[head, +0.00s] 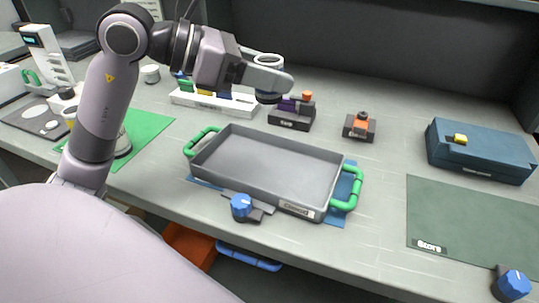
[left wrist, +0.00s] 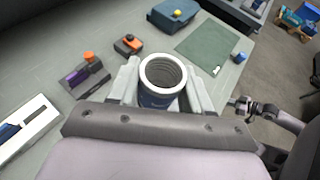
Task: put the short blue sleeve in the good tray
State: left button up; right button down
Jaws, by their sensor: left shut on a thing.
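My left gripper (head: 272,76) is shut on a blue sleeve with a pale rim. In the left wrist view, the sleeve's open pale ring (left wrist: 163,72) faces the camera between the two fingers, with its blue body (left wrist: 155,98) below. The sleeve is held upright, above the bench behind the tray. A grey tray (head: 265,147) with green handles stands at the middle front of the bench; it looks empty. Its front label is too small to read surely. What seems to be my right gripper (left wrist: 245,106) shows small at the right of the left wrist view; its jaw state is unclear.
A dark block with purple and orange parts (head: 291,113) and an orange-topped block (head: 360,127) stand behind the tray. A blue case (head: 480,150) and a dark green mat (head: 470,218) are at the right. A blue knob (head: 241,206) sits at the tray's front edge.

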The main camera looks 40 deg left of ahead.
pick_arm(q)
notch_tip(320, 180, down, 11)
jog(key=shift+r+b, duration=0.1)
jog(key=shift+b, duration=0.8)
jog(key=shift+f+b, duration=0.35)
jog(key=shift+f, duration=1.8)
pick_arm(e)
jog(key=shift+w+a+f, duration=0.1)
jog(key=shift+w+f, duration=0.1)
jog(key=shift+f, duration=0.25)
jog(key=shift+w+a+f, duration=0.1)
jog(key=shift+w+f, duration=0.05)
jog(key=shift+f, duration=0.3)
pick_arm(q)
jog(key=shift+f, duration=0.1)
jog(key=shift+f, duration=0.15)
jog(key=o, duration=1.2)
jog(key=shift+o, duration=0.2)
pick_arm(e)
jog(key=shift+f, duration=0.1)
